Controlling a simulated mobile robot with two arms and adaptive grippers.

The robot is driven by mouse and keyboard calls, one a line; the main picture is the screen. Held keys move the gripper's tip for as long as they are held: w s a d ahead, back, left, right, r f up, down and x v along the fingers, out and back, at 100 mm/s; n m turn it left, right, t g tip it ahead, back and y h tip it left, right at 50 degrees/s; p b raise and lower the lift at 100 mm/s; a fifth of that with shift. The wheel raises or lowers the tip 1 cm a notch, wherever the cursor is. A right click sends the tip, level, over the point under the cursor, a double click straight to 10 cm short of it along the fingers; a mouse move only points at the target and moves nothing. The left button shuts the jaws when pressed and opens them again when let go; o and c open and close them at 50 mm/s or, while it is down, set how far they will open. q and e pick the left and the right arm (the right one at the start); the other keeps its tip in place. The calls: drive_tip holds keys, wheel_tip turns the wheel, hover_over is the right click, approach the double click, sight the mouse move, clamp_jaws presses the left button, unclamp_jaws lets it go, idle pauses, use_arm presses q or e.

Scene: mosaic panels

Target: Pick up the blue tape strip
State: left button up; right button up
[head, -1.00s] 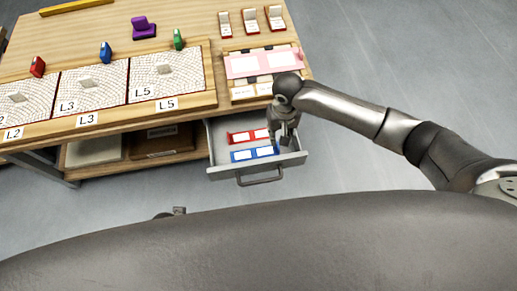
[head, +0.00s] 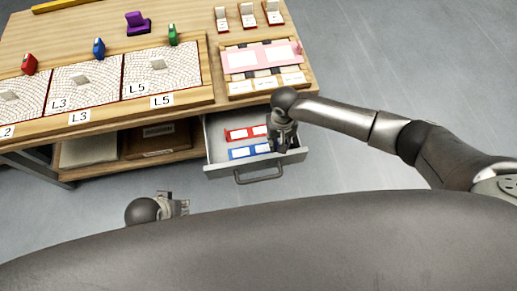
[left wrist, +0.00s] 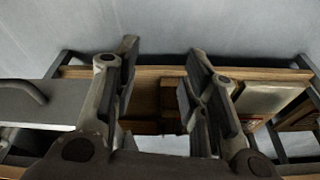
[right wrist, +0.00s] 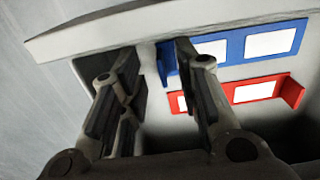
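The blue tape strip (head: 249,152), with white label windows, lies flat in the open drawer near its front wall. It also shows in the right wrist view (right wrist: 272,42). My right gripper (head: 282,148) is over the right part of the drawer, beside the strip's end. In the right wrist view it is open (right wrist: 155,68), with one finger overlapping the strip's near end in the picture; I cannot tell if they touch. My left gripper (head: 182,207) is open and empty, low in front of the bench, left of the drawer; it shows open in the left wrist view (left wrist: 162,68).
A red tape strip (head: 245,132) lies behind the blue one. The grey drawer (head: 290,157) has raised walls and a handle (head: 260,179). The wooden bench top (head: 75,37) overhangs it, with mosaic panels (head: 160,70) and a pink strip (head: 260,57) on it.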

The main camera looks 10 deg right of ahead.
drive_tip(key=shift+f+b, duration=0.3)
drive_tip(key=shift+f, duration=0.9)
use_arm(q)
drive_tip(key=v, duration=0.3)
drive_tip(key=shift+w+r, duration=0.25)
drive_tip(key=shift+w, duration=0.05)
use_arm(e)
drive_tip(key=shift+c, duration=0.2)
clamp_jaws()
